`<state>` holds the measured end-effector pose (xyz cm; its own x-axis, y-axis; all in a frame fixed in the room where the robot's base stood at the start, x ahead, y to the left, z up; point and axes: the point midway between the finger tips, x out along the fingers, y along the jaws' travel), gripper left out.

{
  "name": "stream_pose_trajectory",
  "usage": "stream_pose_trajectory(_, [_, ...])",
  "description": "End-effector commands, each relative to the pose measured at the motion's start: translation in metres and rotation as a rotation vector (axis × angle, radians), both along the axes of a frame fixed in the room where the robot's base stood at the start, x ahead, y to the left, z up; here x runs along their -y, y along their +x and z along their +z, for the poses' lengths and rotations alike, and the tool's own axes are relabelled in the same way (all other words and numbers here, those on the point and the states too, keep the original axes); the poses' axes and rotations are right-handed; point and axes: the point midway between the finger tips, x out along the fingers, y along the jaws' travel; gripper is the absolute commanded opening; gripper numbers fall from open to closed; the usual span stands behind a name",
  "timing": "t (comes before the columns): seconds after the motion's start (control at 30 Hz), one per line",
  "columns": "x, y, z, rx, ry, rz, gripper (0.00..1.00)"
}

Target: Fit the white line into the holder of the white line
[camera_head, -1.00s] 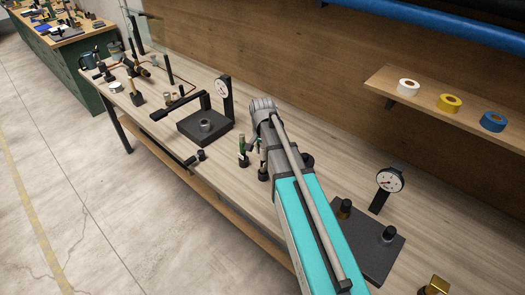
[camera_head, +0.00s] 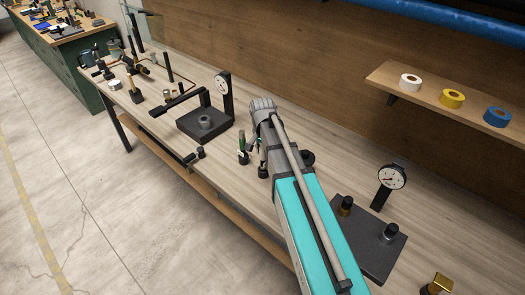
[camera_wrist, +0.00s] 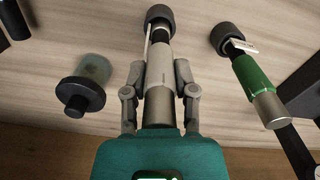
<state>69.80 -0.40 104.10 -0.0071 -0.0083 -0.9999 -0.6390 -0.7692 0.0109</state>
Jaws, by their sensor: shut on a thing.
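My gripper (camera_wrist: 158,98) is shut on an upright, slim part with a pale, whitish body (camera_wrist: 157,72) and a silver lower section, which I take for the white line. A dark section joins it to a round black foot (camera_wrist: 160,14). I cannot tell whether the part is seated in that foot or only in front of it. In the head view my gripper (camera_head: 262,143) is over the bench, and the arm hides most of the part. A green part (camera_wrist: 250,72) with a silver end stands beside it in a black foot (camera_wrist: 227,38) with a small white tag.
A dark flanged cylinder (camera_wrist: 82,90) is left of my gripper in the wrist view. A black block with a dial gauge (camera_head: 205,122) stands left on the bench (camera_head: 310,138). Another dark plate (camera_head: 365,240) and gauge (camera_head: 391,178) stand right. A shelf (camera_head: 470,105) holds tape rolls.

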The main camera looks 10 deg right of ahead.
Motion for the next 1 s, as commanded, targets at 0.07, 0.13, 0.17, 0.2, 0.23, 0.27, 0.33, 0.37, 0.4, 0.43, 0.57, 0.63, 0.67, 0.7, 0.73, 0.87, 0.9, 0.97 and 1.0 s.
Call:
stream_pose_trajectory(0.07, [0.000,0.000,-0.002,0.000,0.000,0.000,0.00])
stream_pose_trajectory(0.13, [0.000,0.000,-0.004,0.000,0.000,0.000,0.00])
stream_pose_trajectory(0.17, [0.000,0.000,-0.004,0.000,0.000,0.000,0.00])
stream_pose_trajectory(0.2, [0.000,0.000,-0.005,0.000,0.000,0.000,0.00])
stream_pose_trajectory(0.23, [0.000,0.000,-0.005,0.000,0.000,0.000,0.00])
stream_pose_trajectory(0.27, [0.000,0.000,-0.006,0.000,0.000,0.000,0.00])
stream_pose_trajectory(0.33, [0.000,0.000,-0.007,0.000,0.000,0.000,0.00])
stream_pose_trajectory(0.37, [0.000,0.000,-0.008,0.000,0.000,0.000,0.00])
stream_pose_trajectory(0.4, [0.000,0.000,-0.008,0.000,0.000,0.000,0.00])
stream_pose_trajectory(0.43, [0.000,0.000,-0.009,0.000,0.000,0.000,0.00])
stream_pose_trajectory(0.57, [0.000,0.000,-0.011,0.000,0.000,0.000,0.00])
stream_pose_trajectory(0.63, [0.000,0.000,-0.012,0.000,0.000,0.000,0.00])
stream_pose_trajectory(0.67, [0.000,0.000,-0.013,0.000,0.000,0.000,0.00])
stream_pose_trajectory(0.7, [0.000,0.000,-0.014,0.000,0.000,0.000,0.00])
stream_pose_trajectory(0.73, [0.000,0.000,-0.014,0.000,0.000,0.000,0.00])
stream_pose_trajectory(0.87, [0.000,0.000,-0.016,0.000,0.000,0.000,0.00])
stream_pose_trajectory(0.9, [0.000,0.000,-0.015,0.000,0.000,0.000,0.42])
stream_pose_trajectory(0.97, [0.000,0.000,-0.015,0.000,0.000,0.000,0.53])
stream_pose_trajectory(1.0, [0.000,0.000,-0.015,0.000,0.000,0.000,0.60])
